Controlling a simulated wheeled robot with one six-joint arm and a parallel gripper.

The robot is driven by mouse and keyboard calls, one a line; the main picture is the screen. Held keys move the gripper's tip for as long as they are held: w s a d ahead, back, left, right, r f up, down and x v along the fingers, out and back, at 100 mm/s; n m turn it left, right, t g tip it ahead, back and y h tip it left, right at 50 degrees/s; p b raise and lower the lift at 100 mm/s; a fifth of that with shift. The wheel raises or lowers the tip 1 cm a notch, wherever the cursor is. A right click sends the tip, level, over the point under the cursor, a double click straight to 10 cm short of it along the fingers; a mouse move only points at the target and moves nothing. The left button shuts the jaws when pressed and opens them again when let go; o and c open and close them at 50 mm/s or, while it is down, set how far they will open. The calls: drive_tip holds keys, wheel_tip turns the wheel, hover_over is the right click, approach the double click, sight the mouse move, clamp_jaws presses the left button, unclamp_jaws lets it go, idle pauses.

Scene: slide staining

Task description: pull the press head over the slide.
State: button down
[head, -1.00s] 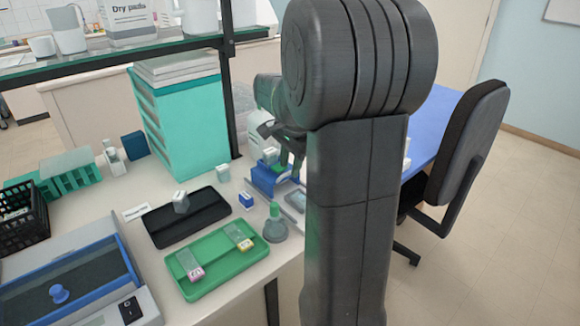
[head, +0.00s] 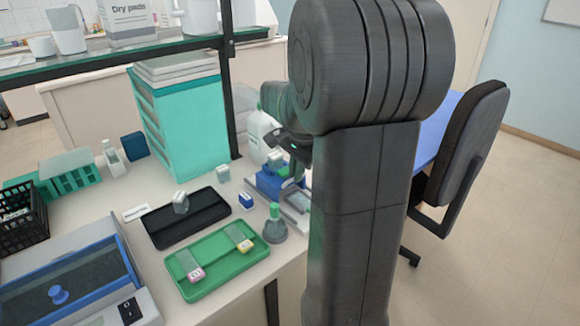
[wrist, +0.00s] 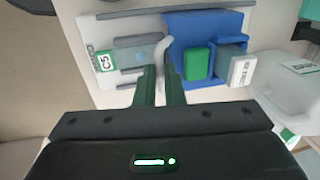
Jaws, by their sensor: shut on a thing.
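The press in the wrist view has a blue press head (wrist: 205,30) with a green block (wrist: 197,63) beside it. A pale curved handle (wrist: 163,48) stands at the press head's left edge. My gripper (wrist: 160,72) is shut on this handle, its green fingers on either side. The slide (wrist: 132,58), with a green-and-white C5 label, lies left of the handle between grey rails, and its visible part is uncovered. In the head view the blue press (head: 268,180) is at the bench's right end, partly hidden by my arm.
A white label block (wrist: 241,71) stands right of the press head. In the head view, a green-capped bottle (head: 275,225), a green tray (head: 215,262) with slides and a black tray (head: 187,218) are nearby. A white bottle (head: 258,135) stands behind the press.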

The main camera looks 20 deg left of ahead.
drive_tip(key=s+d, duration=0.2)
drive_tip(key=d, duration=0.1)
drive_tip(key=s+d, duration=0.1)
drive_tip(key=d, duration=0.1)
drive_tip(key=shift+s+d, duration=0.15)
drive_tip(key=shift+d, duration=0.1)
drive_tip(key=c, duration=1.5)
unclamp_jaws()
drive_tip(key=shift+s+d, duration=0.1)
drive_tip(key=shift+d, duration=0.1)
drive_tip(key=shift+a, duration=0.1)
drive_tip(key=shift+r, duration=0.1)
drive_tip(key=shift+r, duration=0.25)
drive_tip(key=r, duration=0.4)
drive_tip(key=d+r, duration=0.1)
drive_tip(key=r, duration=0.3)
drive_tip(key=s+d+r+p, duration=0.1)
drive_tip(key=r, duration=0.4)
drive_tip(key=shift+d, duration=0.1)
